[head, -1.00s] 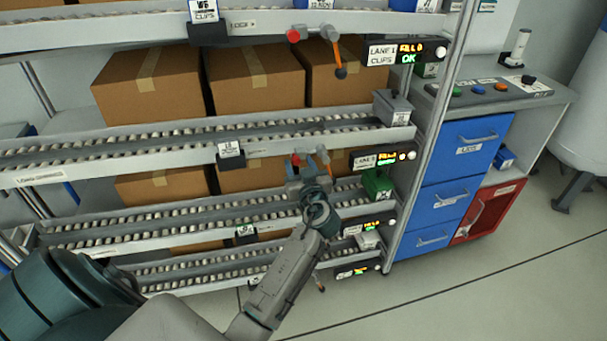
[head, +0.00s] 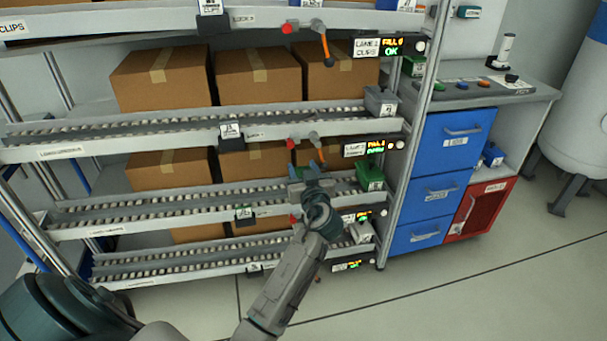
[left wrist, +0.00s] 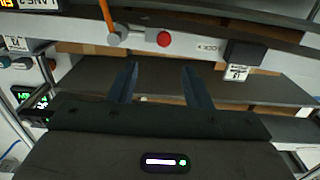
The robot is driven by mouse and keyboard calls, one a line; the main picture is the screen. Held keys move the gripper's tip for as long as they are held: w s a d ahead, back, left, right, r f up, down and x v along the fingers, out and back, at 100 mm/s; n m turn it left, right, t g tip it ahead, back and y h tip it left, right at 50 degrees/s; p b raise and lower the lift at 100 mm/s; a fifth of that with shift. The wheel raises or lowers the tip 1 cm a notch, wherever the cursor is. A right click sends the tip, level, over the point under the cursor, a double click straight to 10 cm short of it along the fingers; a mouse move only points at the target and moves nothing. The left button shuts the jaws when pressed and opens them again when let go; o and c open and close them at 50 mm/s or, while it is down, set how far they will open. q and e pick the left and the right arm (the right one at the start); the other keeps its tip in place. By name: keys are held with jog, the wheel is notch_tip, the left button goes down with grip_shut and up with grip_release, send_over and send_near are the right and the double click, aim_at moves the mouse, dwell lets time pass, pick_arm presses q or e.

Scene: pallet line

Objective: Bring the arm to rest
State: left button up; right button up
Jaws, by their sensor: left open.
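My left gripper (head: 307,172) is raised in front of the flow rack, at the right part of its lanes, with the arm coming up from below. It is open, with nothing between its fingers. In the left wrist view its two dark fingers (left wrist: 160,85) stand apart and point toward the rack, below a red knob (left wrist: 164,39) and an orange lever (left wrist: 110,15). I cannot tell from the head view whether the fingers touch the rack. My right gripper is not in view.
The rack's lanes hold several brown cartons (head: 258,75). A green bin (head: 370,177) and a grey bin (head: 381,101) sit at its right end. A blue-drawer cabinet (head: 448,190) stands right of it. Open floor (head: 470,290) lies in front.

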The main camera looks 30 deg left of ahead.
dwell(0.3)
